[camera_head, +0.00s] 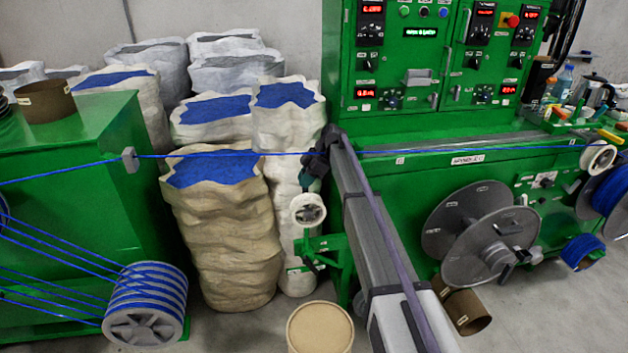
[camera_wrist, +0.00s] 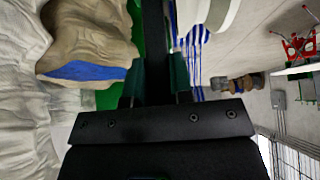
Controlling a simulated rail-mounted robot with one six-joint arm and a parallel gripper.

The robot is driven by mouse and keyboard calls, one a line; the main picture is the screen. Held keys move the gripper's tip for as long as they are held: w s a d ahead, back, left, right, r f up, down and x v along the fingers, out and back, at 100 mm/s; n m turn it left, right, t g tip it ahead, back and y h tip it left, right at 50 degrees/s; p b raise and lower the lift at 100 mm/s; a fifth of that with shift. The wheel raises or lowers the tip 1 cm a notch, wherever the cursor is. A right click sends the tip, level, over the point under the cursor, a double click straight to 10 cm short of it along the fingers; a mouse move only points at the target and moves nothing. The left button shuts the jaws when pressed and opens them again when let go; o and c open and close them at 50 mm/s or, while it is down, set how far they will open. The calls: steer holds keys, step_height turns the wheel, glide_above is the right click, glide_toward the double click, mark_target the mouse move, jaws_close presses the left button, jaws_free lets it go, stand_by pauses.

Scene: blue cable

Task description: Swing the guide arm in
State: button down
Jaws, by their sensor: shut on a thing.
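The guide arm shows in the head view as a white pulley (camera_head: 308,209) beside a green bracket (camera_head: 322,250), left of the green machine. My gripper (camera_head: 315,168) is at the upper end of the guide arm, just above the pulley. In the wrist view my gripper (camera_wrist: 156,80) has its two dark green fingers shut on a dark bar (camera_wrist: 154,35) of the guide arm. The white pulley (camera_wrist: 218,12) shows at the top there. The blue cable (camera_head: 225,154) runs level across the head view, passing behind my gripper, whose bulk hides whether they touch.
Open sacks (camera_head: 215,220) with blue contents stand close on the left. A round tan-lidded drum (camera_head: 320,328) stands in front. A large grey reel (camera_head: 490,245) is on the right, and a blue-wound spool (camera_head: 147,305) at lower left. Cable also runs on toward a right-hand pulley (camera_head: 598,158).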

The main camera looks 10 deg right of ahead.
steer(key=shift+d, duration=0.2)
steer(key=c, duration=1.2)
jaws_free()
steer(key=shift+d, duration=0.25)
steer(key=shift+o, duration=1)
steer(key=shift+a, duration=0.1)
steer(key=p+v, duration=0.9)
steer(key=v, duration=0.1)
steer(key=shift+r, duration=0.35)
